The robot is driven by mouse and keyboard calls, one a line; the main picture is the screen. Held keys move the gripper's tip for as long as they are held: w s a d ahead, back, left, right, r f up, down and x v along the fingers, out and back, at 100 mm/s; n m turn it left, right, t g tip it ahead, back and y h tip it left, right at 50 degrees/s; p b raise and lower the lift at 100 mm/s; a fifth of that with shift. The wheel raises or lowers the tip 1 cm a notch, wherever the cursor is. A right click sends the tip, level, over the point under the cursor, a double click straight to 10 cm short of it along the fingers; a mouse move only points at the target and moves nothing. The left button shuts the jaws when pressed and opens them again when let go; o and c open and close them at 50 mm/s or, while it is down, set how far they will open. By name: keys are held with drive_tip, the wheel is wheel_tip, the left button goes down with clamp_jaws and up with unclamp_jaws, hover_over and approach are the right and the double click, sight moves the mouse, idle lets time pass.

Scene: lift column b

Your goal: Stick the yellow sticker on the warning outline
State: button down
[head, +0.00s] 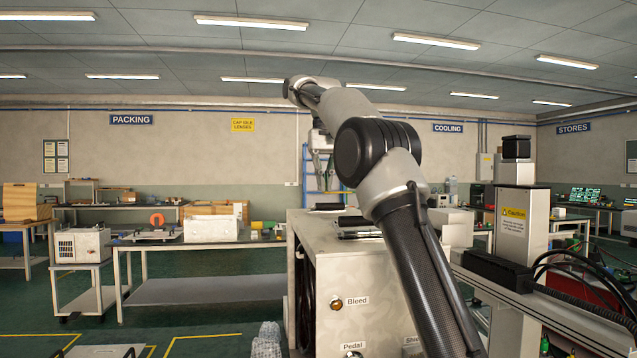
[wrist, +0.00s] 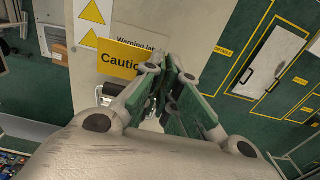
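In the head view my gripper (head: 321,150) hangs small and far off, pointing down.
Yellow triangle labels (wrist: 92,12) sit on the panel above the sticker. In the head view a pale cabinet (head: 350,285) with "Bleed" and "Pedal" labels stands close in front, partly behind my arm. A workbench (head: 200,245) stands at left. Green floor with yellow lines is open at lower left.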

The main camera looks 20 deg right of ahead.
sight(325, 219)
drive_tip(key=shift+s, duration=0.15)
drive_tip(key=shift+f, duration=3.05)
drive_tip(key=shift+f, duration=0.5)
drive_tip(key=c, duration=1.6)
unclamp_jaws()
drive_tip(key=shift+o, duration=0.2)
wheel_tip(325, 219, up, 7)
drive_tip(key=shift+r, duration=0.25)
